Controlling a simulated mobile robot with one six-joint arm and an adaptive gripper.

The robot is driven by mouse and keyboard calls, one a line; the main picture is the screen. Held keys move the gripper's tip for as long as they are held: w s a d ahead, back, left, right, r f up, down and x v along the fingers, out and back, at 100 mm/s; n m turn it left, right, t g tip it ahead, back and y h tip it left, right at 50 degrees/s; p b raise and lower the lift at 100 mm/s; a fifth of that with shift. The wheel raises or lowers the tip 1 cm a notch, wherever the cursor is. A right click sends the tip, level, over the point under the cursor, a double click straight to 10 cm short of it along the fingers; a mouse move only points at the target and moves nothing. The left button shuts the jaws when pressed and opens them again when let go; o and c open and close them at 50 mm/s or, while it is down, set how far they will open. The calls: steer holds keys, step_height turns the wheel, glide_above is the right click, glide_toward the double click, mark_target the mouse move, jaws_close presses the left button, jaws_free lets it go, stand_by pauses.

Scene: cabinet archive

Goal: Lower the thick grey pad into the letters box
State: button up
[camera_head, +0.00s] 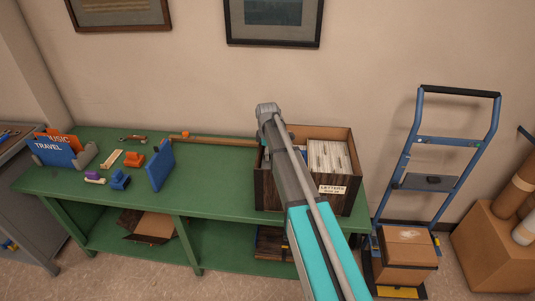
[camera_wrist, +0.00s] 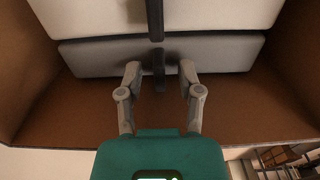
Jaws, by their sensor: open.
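The letters box (camera_head: 345,205), dark wood with a white label, stands at the right end of the green bench. My arm covers part of it. In the wrist view, a thick grey pad (camera_wrist: 100,60) with a dark upright tab (camera_wrist: 160,77) lies between the brown box walls (camera_wrist: 245,112). A lighter block (camera_wrist: 90,17) with a similar dark strap is just beyond it. My gripper (camera_wrist: 160,68) is open, with one finger on each side of the grey pad's tab. A gap shows between each finger and the tab. The gripper is hidden in the head view.
Pale files (camera_head: 328,157) fill the right part of the box. A blue upright panel (camera_head: 160,165), orange and blue blocks and a blue TRAVEL folder (camera_head: 52,152) are farther left on the green bench (camera_head: 215,197). A blue hand truck (camera_head: 440,140) stands at right.

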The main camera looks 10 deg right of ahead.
steer(key=shift+r, duration=0.1)
steer(key=shift+r+p, duration=3.4)
steer(key=shift+p, duration=0.15)
steer(key=shift+f, duration=0.15)
step_height(320, 180, up, 22)
steer(key=p, duration=2.1)
steer(key=shift+p, duration=0.35)
stand_by(0.8)
